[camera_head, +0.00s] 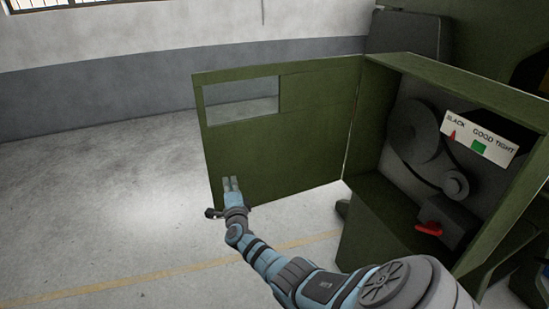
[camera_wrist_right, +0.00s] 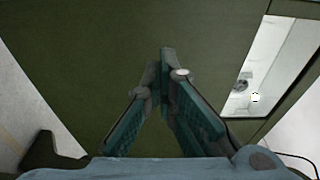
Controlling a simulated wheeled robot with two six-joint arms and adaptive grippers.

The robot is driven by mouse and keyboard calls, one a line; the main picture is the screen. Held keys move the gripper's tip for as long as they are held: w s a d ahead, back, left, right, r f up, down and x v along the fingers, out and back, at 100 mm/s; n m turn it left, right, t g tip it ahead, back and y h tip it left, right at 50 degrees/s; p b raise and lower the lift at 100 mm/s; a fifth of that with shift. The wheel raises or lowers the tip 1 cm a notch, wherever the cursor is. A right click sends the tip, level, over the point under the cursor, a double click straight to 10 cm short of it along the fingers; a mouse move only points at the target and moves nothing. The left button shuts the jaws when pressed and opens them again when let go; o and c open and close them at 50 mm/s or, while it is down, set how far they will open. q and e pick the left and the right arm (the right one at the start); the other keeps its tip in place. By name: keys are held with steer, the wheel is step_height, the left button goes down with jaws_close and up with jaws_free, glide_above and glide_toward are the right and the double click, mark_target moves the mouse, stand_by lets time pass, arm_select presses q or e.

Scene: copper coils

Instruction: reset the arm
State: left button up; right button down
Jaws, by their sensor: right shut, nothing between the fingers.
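My right gripper (camera_head: 231,184) is in front of the lower left part of an open green cabinet door (camera_head: 290,145). Its fingers are together and hold nothing. In the right wrist view the gripper (camera_wrist_right: 165,60) points at the flat green door panel (camera_wrist_right: 90,45). I cannot tell whether the fingertips touch the door. My right arm reaches in from the bottom right of the head view. My left gripper is not in view.
The open green cabinet (camera_head: 375,215) at the right holds pulleys with a belt (camera_head: 432,165), a red handle (camera_head: 429,229) and a sign (camera_head: 480,139) reading slack, good, tight. The door has a window opening (camera_head: 240,98). Grey floor (camera_head: 110,200) with a yellow line lies clear at left.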

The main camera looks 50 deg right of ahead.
steer(key=s+a+f+n+t+y+p, duration=0.15)
steer(key=a+n+y, duration=0.4)
steer(key=a, duration=0.75)
steer(key=s+a+f+n+g+y, duration=0.25)
steer(key=s+f+n, duration=0.45)
steer(key=f, duration=0.4)
steer(key=s+a+f+n+g+y, duration=0.2)
steer(key=s+a+f+n+g, duration=0.15)
steer(key=s+f+n, duration=0.55)
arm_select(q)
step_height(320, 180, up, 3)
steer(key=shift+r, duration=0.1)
arm_select(e)
steer(key=s+f+n+g, duration=0.1)
steer(key=s+f+g, duration=0.2)
steer(key=s, duration=0.9)
steer(key=s+f+n+g, duration=0.1)
steer(key=s+f+g, duration=0.2)
steer(key=s+f, duration=0.5)
steer(key=s+f+n+g, duration=0.1)
steer(key=s+f+g, duration=0.2)
steer(key=s, duration=1.5)
step_height(320, 180, down, 3)
steer(key=shift+s+f+n, duration=0.1)
steer(key=shift+s+n, duration=0.15)
steer(key=shift+n, duration=0.1)
